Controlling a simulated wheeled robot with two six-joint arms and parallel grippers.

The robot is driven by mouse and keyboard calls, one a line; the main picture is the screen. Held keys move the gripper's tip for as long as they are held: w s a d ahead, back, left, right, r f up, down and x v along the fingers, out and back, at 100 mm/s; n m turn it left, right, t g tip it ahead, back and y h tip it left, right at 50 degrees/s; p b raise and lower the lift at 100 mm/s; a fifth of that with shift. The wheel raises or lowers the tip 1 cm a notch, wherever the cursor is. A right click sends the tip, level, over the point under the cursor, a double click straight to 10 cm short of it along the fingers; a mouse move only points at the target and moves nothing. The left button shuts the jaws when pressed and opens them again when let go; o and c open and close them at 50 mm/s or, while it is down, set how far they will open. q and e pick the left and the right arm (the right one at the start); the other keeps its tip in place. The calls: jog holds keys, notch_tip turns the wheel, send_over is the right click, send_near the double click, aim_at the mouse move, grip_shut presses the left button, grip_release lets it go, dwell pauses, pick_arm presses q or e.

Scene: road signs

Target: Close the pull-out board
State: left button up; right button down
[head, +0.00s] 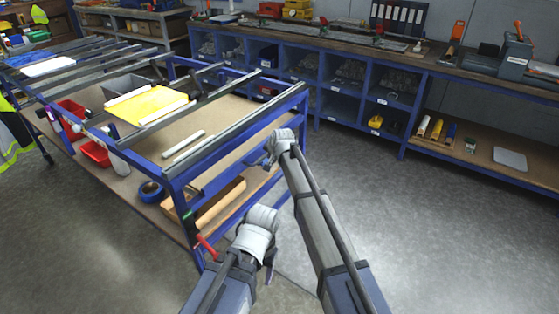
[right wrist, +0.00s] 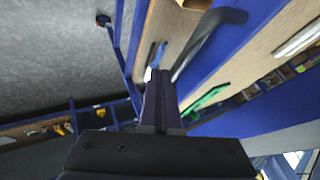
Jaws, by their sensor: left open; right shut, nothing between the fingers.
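A blue-framed bench (head: 236,133) with metal rails stands at the left of the head view. I cannot clearly tell its pull-out board from its other tan boards. My right gripper (head: 268,161) is at the bench's near right corner. In the right wrist view its fingers (right wrist: 158,78) are shut and empty, beside a dark bent bar (right wrist: 212,36) in front of a blue frame; I cannot tell whether they touch. My left gripper (head: 270,266) is open and low, right of the bench's front leg, apart from the bench.
A yellow sign (head: 150,105) lies on the bench, with red bins (head: 95,153) to its left. A wooden beam (head: 222,204) and blue tape (head: 151,192) lie on the lower shelf. A blue workbench (head: 347,75) lines the back wall. The floor (head: 450,235) at right is clear.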

jog(key=shift+w+a, duration=0.2)
jog(key=shift+a, duration=0.1)
jog(key=shift+a+r, duration=0.1)
jog(key=s+d+r+p, duration=0.5)
jog(key=s+r+p, duration=0.1)
jog(key=s+p, duration=0.1)
jog(key=shift+s+d+r, duration=0.35)
jog(key=shift+s+d, duration=0.05)
jog(key=shift+s, duration=0.4)
jog(key=s+d+n+g+h+p, duration=0.1)
jog(key=s+n+g, duration=0.1)
jog(key=s, duration=1)
jog(key=s+d+n+g+h+p, duration=0.1)
jog(key=s+d+n+g, duration=0.1)
jog(key=s, duration=1.1)
jog(key=s+d+f+n+g+h+p, duration=0.1)
jog(key=s+n+g, duration=0.3)
jog(key=s, duration=0.8)
jog(key=shift+s+d+n+h+p, duration=0.4)
jog(key=shift+d+n, duration=0.1)
jog(key=shift+d, duration=0.1)
